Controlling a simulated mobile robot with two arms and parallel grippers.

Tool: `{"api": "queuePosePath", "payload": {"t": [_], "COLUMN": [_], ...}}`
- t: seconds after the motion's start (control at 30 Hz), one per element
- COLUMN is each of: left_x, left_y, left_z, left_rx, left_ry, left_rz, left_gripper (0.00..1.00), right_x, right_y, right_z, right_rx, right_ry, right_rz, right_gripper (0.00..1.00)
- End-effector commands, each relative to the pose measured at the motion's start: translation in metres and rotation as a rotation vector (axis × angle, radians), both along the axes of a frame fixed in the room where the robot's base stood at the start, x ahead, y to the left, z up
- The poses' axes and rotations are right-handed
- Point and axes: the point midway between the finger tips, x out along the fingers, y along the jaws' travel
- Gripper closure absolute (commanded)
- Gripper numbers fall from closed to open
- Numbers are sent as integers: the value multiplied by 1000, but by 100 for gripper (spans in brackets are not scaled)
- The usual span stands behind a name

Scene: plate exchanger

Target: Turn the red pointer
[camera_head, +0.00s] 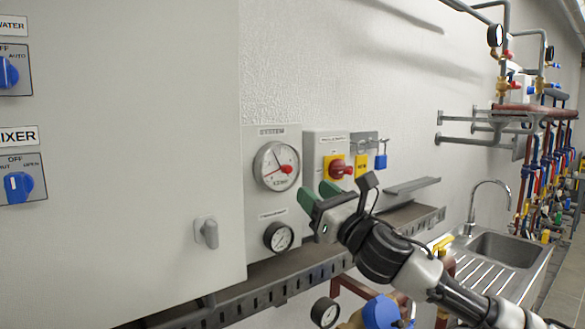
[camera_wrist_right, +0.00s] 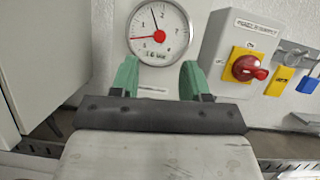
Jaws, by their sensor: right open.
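The red pointer (camera_head: 284,169) is on the white round gauge (camera_head: 273,158) on the wall panel. In the right wrist view the red pointer (camera_wrist_right: 147,38) lies across the dial and points left, beside a thin black needle. My right gripper (camera_head: 316,192) has green fingers and is open and empty. It is in front of the panel, below and right of the gauge in the head view. In the wrist view the gauge face (camera_wrist_right: 165,20) is above and between the spread fingertips (camera_wrist_right: 157,70), apart from them. My left gripper is not in view.
A red rotary switch (camera_head: 338,169) on a yellow plate and a blue padlock (camera_head: 381,161) are right of the gauge. A smaller black-rimmed gauge (camera_head: 278,237) is below. A large grey cabinet (camera_head: 130,130) juts out at left. A ledge (camera_head: 285,274) runs underneath.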

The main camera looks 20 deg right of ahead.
Motion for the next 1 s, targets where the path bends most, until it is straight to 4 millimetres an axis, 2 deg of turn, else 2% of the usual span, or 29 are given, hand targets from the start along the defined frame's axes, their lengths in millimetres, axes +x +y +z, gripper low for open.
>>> {"api": "queuePosePath", "payload": {"t": [0.03,0.2,0.4,0.57,0.83,1.0], "left_x": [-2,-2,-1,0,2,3], "left_y": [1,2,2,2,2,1], "left_z": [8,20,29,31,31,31], "left_rx": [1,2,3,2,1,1], "left_ry": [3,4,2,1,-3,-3], "left_rz": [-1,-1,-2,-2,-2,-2], "left_gripper": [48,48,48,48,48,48], "right_x": [9,38,61,69,70,70], "right_y": [5,16,25,28,28,28], "right_z": [9,21,30,32,31,31], "right_rx": [4,5,3,3,4,4], "right_ry": [0,2,1,2,1,1], "right_rz": [2,1,2,1,1,1], "right_gripper": [54,54,54,54,54,80]}}
